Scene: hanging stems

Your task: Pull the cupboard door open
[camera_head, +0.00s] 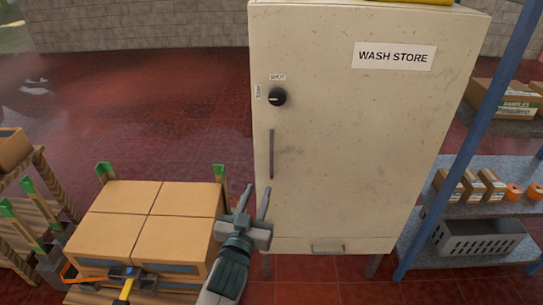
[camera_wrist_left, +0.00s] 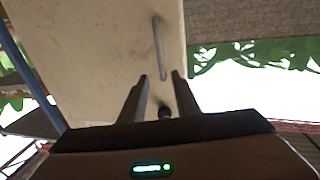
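The cream cupboard (camera_head: 355,130) stands upright and its door looks closed. The door carries a "WASH STORE" sign (camera_head: 394,56). A black round knob (camera_head: 278,97) sits at the door's upper left, with two small labels too small to read surely. A dark vertical bar handle (camera_head: 271,153) is below the knob; it also shows in the left wrist view (camera_wrist_left: 160,48). My left gripper (camera_head: 258,188) is open and empty, its fingertips pointing up just below the handle in the head view and apart from it. My right gripper is out of view.
Brown boxes (camera_head: 150,215) on a green-cornered pallet stand left of the cupboard, close to my left arm. A blue-posted shelf (camera_head: 466,145) with cartons and a grey crate (camera_head: 478,237) is at the right. Red tiled floor behind left is clear.

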